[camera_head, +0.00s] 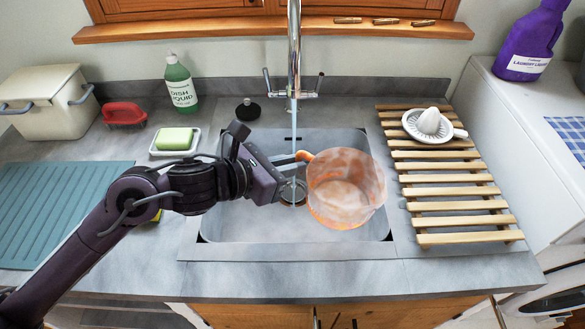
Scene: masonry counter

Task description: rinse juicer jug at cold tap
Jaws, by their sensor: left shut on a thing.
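The juicer jug (346,188), cloudy and see-through with an orange handle (304,156) and orange tint at its base, is over the right part of the sink (240,222). My left gripper (298,160) is shut on its handle, coming from the left. The tap (294,50) rises at the back of the sink, with a lever on each side. A thin pale stream of water (294,125) seems to fall from it, just left of the jug's body. The white juicer top with reamer (428,124) sits on the slatted rack. My right gripper is not in view.
The wooden slatted rack (450,192) lies right of the sink. Green dish liquid (181,88), a soap dish with a green block (174,139), a red brush (124,114) and a black stopper (248,109) stand left. A teal mat (55,200) lies far left.

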